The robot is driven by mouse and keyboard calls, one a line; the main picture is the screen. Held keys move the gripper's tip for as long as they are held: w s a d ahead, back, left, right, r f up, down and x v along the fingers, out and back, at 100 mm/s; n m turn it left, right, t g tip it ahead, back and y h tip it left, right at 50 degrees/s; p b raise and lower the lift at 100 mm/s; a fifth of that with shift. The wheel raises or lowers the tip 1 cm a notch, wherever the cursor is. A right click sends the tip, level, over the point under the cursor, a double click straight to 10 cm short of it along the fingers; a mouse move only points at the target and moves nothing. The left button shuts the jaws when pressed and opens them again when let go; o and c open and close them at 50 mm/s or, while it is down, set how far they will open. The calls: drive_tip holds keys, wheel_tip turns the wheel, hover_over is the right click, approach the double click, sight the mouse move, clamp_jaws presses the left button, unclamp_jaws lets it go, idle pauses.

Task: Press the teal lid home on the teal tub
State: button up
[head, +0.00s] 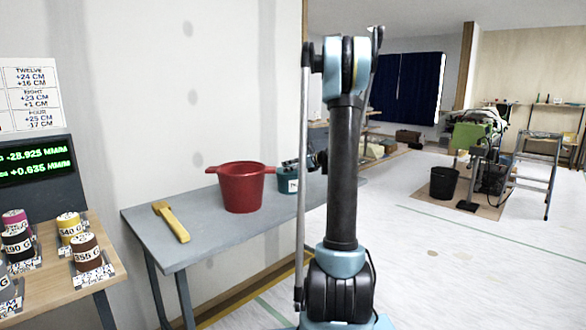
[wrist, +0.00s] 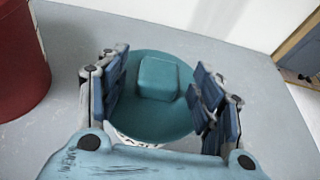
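The teal lid (wrist: 150,115) is a round disc with a raised square knob (wrist: 158,78) in the wrist view. It lies over the teal tub, which shows in the head view (head: 287,182) on the grey table, with a white label on its side. I cannot tell whether the lid sits fully down. My gripper (wrist: 158,88) is over the lid, its blue-padded fingers apart on the left and right of the knob, with a gap on each side. In the head view, my gripper and arm hide part of the tub's top.
A red pot (head: 242,188) with side handles stands just left of the tub. A yellow tool (head: 172,222) lies farther left on the grey table (head: 215,237). A wooden stand (head: 98,262) with labelled weights is at far left. A pale wall rises behind the table.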

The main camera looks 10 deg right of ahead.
drive_tip(key=v, duration=1.2)
drive_tip(key=shift+w, duration=0.1)
drive_tip(key=s+a+f+n+g+h, duration=0.1)
drive_tip(key=s+a+f+n+g, duration=0.1)
drive_tip(key=s+a+n, duration=0.4)
drive_tip(key=s+a+f+n+g+h, duration=0.1)
drive_tip(key=s+a+f+n+g, duration=0.15)
drive_tip(key=s, duration=0.65)
drive_tip(key=s+a+f+n+g, duration=0.1)
drive_tip(key=s+a+n, duration=0.2)
drive_tip(key=s+n, duration=0.35)
drive_tip(key=s+d+f+n+g+h, duration=0.1)
drive_tip(key=s+f+n, duration=0.3)
drive_tip(key=s, duration=0.4)
drive_tip(key=s+d+f+n+g+h, duration=0.1)
drive_tip(key=s+f+n+h, duration=0.2)
drive_tip(key=s, duration=0.5)
drive_tip(key=s+d+f+n+g+h, duration=0.1)
drive_tip(key=s+f+n+h, duration=0.1)
drive_tip(key=s+f+n, duration=0.3)
drive_tip(key=shift+s+d+n+g, duration=0.2)
drive_tip(key=shift+s+n+g, duration=0.15)
drive_tip(key=shift+s+n, duration=0.9)
drive_tip(key=shift+s+m, duration=0.25)
